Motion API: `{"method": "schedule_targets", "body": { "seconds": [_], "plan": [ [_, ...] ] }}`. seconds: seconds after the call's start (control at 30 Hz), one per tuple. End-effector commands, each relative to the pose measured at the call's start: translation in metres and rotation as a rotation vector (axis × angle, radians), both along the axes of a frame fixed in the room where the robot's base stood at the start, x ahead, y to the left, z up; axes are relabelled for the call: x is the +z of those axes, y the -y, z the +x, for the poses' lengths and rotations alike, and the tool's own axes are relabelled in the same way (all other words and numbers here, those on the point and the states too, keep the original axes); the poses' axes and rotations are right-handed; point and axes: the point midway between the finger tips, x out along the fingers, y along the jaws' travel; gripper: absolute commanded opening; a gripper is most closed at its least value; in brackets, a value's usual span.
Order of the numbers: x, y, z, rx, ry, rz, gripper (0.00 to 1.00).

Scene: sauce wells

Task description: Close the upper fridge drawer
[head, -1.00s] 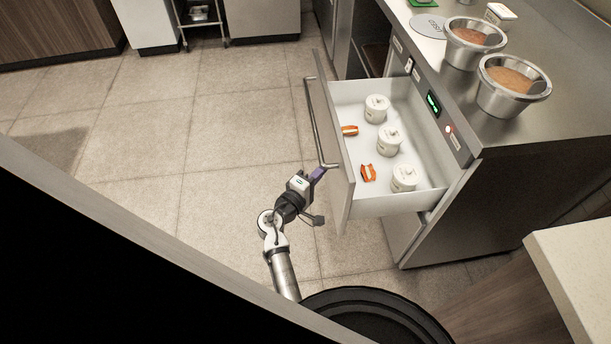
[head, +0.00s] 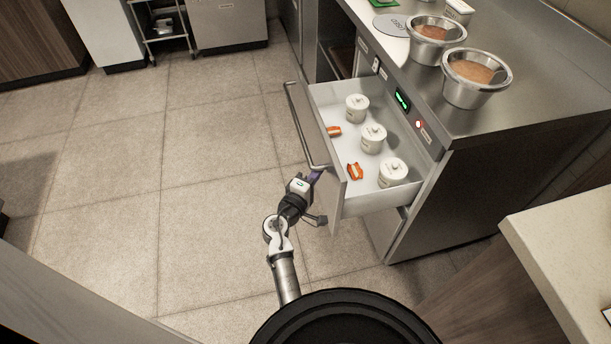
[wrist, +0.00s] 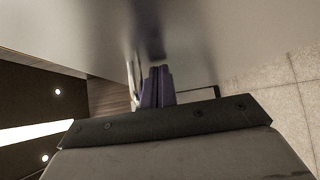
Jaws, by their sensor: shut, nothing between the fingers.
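The upper fridge drawer (head: 374,191) stands open out of the steel counter unit in the head view. It has a white inside, a steel front and a long bar handle (head: 302,130). My gripper (head: 316,176) is at the outer side of the drawer front, near the handle's near end. In the wrist view its purple fingers (wrist: 157,87) are together with nothing between them, close to a grey steel surface (wrist: 230,40). I cannot tell whether the fingertips touch the front.
The drawer holds several white lidded jars (head: 373,138) and orange packets (head: 355,171). Two steel bowls of sauce (head: 474,92) stand on the counter. A pale worktop (head: 570,240) is at the right. The tiled floor at left is clear.

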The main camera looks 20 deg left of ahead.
Motion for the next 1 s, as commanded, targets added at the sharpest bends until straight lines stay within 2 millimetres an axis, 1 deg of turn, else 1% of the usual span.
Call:
{"method": "schedule_targets", "body": {
  "seconds": [0.03, 0.6, 0.8, 1.0],
  "plan": [
    [-0.002, 0.015, 0.008, -0.013, 0.001, 0.0, 0.0],
    [0.001, 0.143, 0.095, -0.011, 0.002, 0.002, 0.0],
    [0.002, 0.178, 0.119, -0.009, 0.001, 0.001, 0.0],
    [0.001, 0.2, 0.134, -0.008, 0.001, 0.0, 0.0]
  ]
}}
